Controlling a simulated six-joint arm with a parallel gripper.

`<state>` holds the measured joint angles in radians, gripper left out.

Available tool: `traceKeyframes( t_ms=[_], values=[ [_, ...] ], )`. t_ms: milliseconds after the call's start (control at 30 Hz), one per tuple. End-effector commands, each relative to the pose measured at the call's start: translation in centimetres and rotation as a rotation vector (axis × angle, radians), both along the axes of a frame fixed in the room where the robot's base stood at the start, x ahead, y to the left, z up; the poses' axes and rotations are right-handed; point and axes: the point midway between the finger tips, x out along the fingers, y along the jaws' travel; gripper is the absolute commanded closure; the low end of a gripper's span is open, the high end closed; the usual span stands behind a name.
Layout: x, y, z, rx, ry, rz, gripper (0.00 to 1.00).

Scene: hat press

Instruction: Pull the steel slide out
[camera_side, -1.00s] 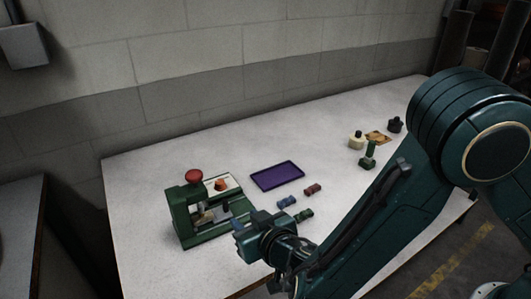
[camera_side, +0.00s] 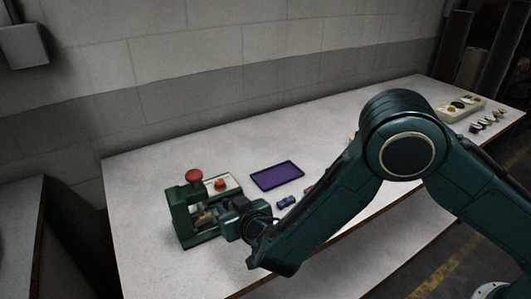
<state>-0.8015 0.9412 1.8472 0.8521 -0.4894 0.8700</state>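The green hat press (camera_side: 181,221) stands at the left of the table, with a red knob (camera_side: 194,176) on top. A steel-coloured part (camera_side: 204,218), which may be the slide, shows low inside the press frame. My gripper (camera_side: 222,217) is at the right, open side of the press, close to this part. The fingers are small and dark here, and my wrist hides part of the press base. I cannot tell whether the fingers touch or hold the slide.
A white panel with an orange button (camera_side: 221,184) sits behind the press. A purple tray (camera_side: 277,176) lies right of it. A blue piece (camera_side: 286,202) lies near my wrist. A beige box (camera_side: 460,107) and several small parts are at the far right.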

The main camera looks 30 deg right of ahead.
Motion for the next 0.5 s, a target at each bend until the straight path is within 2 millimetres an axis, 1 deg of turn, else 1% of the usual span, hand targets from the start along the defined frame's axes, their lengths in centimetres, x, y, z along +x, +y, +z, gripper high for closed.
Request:
traceKeyframes(
  t_ms=[100, 200, 300, 500],
  values=[
    [1.5, -0.1, -0.6, 0.000, 0.000, -0.002, 0.65],
    [2.5, 0.0, -1.1, 0.001, 0.000, 0.000, 0.65],
    [3.4, 0.0, -1.4, 0.001, 0.000, -0.001, 0.65],
    [4.3, 0.0, -1.8, 0.001, 0.000, 0.001, 0.65]
  ],
)
